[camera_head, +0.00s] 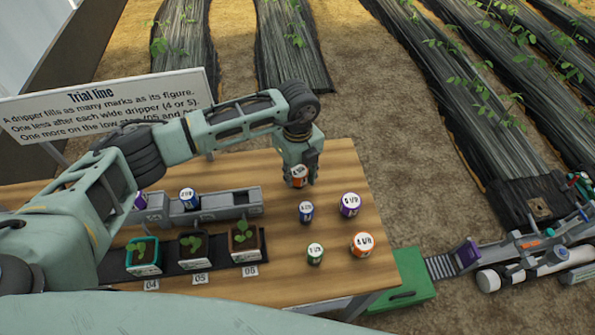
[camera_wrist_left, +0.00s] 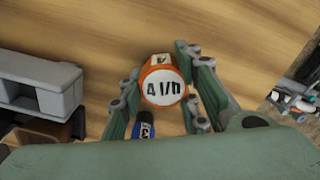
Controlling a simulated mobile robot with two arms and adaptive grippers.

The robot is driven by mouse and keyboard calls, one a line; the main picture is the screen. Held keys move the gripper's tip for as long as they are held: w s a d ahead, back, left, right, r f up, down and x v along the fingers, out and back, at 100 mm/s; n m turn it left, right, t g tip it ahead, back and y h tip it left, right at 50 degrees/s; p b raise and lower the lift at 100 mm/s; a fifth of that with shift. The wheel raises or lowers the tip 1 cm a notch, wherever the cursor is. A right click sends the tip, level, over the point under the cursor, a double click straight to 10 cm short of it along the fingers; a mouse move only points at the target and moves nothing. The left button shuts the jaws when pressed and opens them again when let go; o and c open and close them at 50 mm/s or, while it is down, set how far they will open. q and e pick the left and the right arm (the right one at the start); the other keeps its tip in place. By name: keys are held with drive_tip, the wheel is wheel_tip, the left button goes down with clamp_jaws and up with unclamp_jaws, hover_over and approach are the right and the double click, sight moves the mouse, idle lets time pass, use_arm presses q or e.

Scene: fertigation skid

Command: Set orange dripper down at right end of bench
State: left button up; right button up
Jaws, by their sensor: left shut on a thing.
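My left gripper (camera_head: 299,182) is shut on an orange dripper (camera_head: 298,172) with a white top, over the back of the bench's right part. In the left wrist view the dripper (camera_wrist_left: 163,84) sits between the fingers, its top reading "4 l/h". I cannot tell whether its bottom touches the wood. The bench (camera_head: 335,175) has bare wood around it. Another orange dripper (camera_head: 362,244) stands at the bench's front right. My right gripper is not in view.
A grey rack (camera_head: 233,203) and potted seedlings (camera_head: 243,242) are to the left. A green box (camera_head: 405,280) lies beyond the right edge.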

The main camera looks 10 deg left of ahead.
sight(297, 171)
use_arm(q)
drive_tip(key=shift+f, duration=0.2)
drive_tip(key=o, duration=1.2)
drive_tip(key=shift+c, duration=0.2)
drive_tip(key=shift+r, duration=0.1)
drive_tip(key=shift+r, duration=0.45)
wheel_tip(297, 171, up, 11)
drive_tip(key=b, duration=0.2)
drive_tip(key=shift+r+b, duration=0.2)
drive_tip(key=shift+b, duration=0.1)
